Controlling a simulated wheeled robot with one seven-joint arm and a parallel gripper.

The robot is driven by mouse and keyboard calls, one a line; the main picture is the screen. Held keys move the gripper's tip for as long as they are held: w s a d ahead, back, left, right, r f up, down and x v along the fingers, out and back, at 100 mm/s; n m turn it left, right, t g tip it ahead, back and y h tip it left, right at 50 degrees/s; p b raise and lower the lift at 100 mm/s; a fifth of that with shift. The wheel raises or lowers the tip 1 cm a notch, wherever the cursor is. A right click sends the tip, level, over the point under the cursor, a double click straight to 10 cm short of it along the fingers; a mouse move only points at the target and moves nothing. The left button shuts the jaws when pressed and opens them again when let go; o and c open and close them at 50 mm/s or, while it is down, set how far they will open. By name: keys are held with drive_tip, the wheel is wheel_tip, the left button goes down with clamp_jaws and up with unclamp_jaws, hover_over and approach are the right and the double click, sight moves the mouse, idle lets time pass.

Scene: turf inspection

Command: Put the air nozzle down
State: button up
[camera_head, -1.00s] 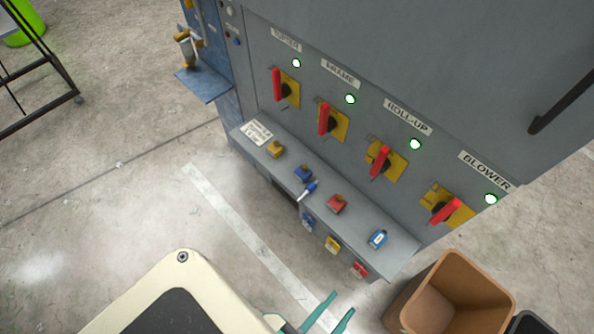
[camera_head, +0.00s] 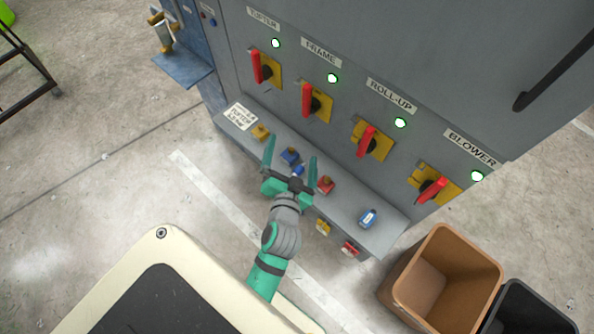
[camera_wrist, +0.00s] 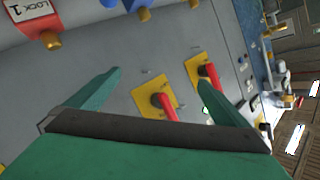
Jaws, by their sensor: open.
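Yellow (camera_head: 261,132), blue (camera_head: 290,155), red (camera_head: 326,185) and blue-white (camera_head: 368,218) padlocks sit along the ledge. Red switches (camera_head: 367,143) line the cabinet above. A brown bin (camera_head: 445,285) stands at lower right. A blue side shelf (camera_head: 185,70) is at upper left.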

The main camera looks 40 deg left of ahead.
drive_tip(key=w+a+r+n+g+y, duration=0.1)
drive_tip(key=a+r+n+g+y, duration=0.25)
drive_tip(key=a, duration=0.45)
drive_tip(key=a+r+n+g+y, duration=0.25)
drive_tip(key=a+n+g, duration=0.2)
drive_tip(key=a, duration=0.35)
drive_tip(key=n+g+h, duration=0.5)
drive_tip(key=n+h, duration=0.5)
drive_tip(key=h, duration=0.4)
hover_over(295, 172)
wheel_tip(295, 172, down, 8)
drive_tip(key=f, duration=0.1)
wheel_tip(295, 172, down, 10)
drive_tip(key=shift+w+d+r, duration=0.1)
drive_tip(key=shift+d+r, duration=0.05)
drive_tip(key=shift+r, duration=0.1)
